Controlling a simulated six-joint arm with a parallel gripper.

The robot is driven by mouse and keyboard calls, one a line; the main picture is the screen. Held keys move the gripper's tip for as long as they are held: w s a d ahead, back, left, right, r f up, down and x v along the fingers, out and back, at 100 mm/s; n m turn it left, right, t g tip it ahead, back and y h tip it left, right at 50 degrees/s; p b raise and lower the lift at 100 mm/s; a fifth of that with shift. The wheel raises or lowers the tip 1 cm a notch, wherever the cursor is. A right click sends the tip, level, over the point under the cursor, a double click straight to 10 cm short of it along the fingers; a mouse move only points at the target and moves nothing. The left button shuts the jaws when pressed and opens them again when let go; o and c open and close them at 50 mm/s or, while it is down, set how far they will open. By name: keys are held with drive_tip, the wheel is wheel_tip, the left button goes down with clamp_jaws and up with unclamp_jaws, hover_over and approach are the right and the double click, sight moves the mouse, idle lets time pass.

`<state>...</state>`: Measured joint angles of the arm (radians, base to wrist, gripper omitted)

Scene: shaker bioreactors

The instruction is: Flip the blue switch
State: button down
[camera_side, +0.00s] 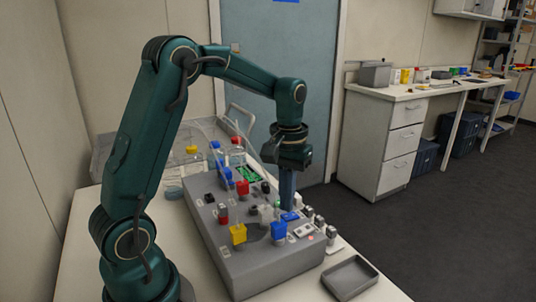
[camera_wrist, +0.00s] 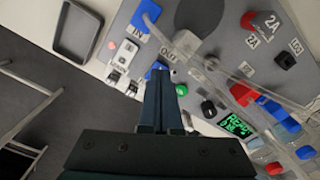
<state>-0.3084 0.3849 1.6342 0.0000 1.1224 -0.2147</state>
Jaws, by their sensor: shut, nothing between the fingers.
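A small flat blue piece, which looks like the blue switch (camera_side: 290,216), sits on the right edge of the grey console (camera_side: 262,268). My gripper (camera_side: 287,207) points down right at it, with its fingers shut and empty. In the wrist view the shut fingertips (camera_wrist: 161,76) overlap the blue piece (camera_wrist: 154,70) and hide part of it. I cannot tell whether they touch it, or which way the switch is set. A green button (camera_wrist: 181,89) is just right of the fingers in the wrist view.
A blue-capped fitting (camera_side: 279,230) and a yellow one (camera_side: 238,234) stand on the console near my gripper. Small white-and-grey switch units (camera_side: 320,224) line its right side. A grey tray (camera_side: 350,278) lies at the front right. A lit green display (camera_wrist: 236,126) shows in the wrist view.

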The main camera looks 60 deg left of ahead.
sight(287, 217)
drive_tip(key=shift+f, duration=0.9)
idle(0.6)
drive_tip(key=shift+r, duration=3.5)
drive_tip(key=s+d+r+m+t, duration=0.2)
drive_tip(key=s+d+r+t, duration=0.1)
drive_tip(key=s+d+r, duration=0.3)
drive_tip(key=s+d+f+m+t, duration=0.2)
drive_tip(key=s+d+f+m, duration=0.1)
drive_tip(key=s, duration=0.4)
drive_tip(key=shift+f+m+t, duration=0.3)
drive_tip(key=shift+f+m, duration=0.2)
drive_tip(key=shift+f, duration=0.75)
